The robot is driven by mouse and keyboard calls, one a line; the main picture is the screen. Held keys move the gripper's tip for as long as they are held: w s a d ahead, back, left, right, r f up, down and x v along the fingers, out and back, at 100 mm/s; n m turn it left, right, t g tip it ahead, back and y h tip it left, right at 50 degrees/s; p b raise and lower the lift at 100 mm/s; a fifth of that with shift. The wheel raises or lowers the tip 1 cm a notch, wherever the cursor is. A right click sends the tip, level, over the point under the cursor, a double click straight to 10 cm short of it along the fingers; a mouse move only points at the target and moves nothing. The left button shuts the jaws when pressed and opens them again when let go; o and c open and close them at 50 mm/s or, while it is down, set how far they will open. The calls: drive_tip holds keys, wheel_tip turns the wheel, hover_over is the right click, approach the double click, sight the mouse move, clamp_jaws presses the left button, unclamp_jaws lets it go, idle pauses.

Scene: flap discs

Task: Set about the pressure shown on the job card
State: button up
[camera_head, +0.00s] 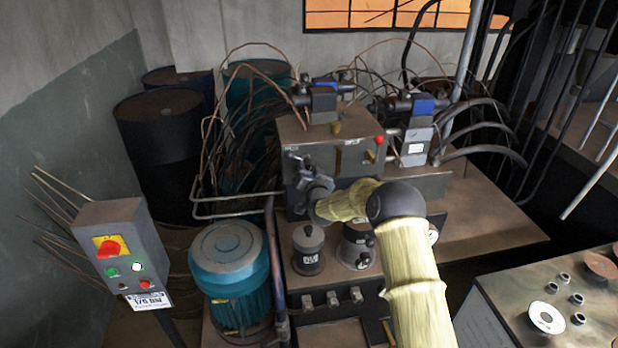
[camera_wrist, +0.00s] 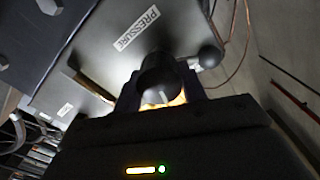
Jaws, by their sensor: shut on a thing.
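In the wrist view a dark round knob (camera_wrist: 157,72) with a pale pointer line sits on a grey block under a label reading PRESSURE (camera_wrist: 137,28). My gripper (camera_wrist: 160,92) has a finger on each side of the knob and is shut on it. In the head view my gripper (camera_head: 306,182) is at the front of the grey valve block (camera_head: 345,148) and hides the knob. A small white-faced dial (camera_head: 433,235) shows just right of my arm; its reading cannot be made out. A white card with a blue band (camera_head: 150,300) hangs under the control box; its large print is blurred.
The control box (camera_head: 122,240) with a red switch and a lit green lamp stands at left. A teal motor (camera_head: 230,265) is left of the valve block. Hoses crowd behind it. A bench (camera_head: 515,300) with round parts is at right.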

drive_tip(key=m+b, duration=0.1)
drive_tip(key=b, duration=0.1)
drive_tip(key=m+b, duration=0.2)
drive_tip(key=shift+f+b, duration=0.35)
drive_tip(key=m+b, duration=0.2)
drive_tip(key=shift+r+b, duration=0.2)
drive_tip(key=shift+b, duration=0.1)
drive_tip(key=shift+m, duration=0.3)
drive_tip(key=shift+d+r, duration=0.1)
drive_tip(key=o, duration=1)
drive_tip(key=shift+c, duration=0.2)
drive_tip(key=b+v, duration=0.3)
drive_tip(key=v, duration=1.4)
drive_tip(key=shift+s, duration=0.25)
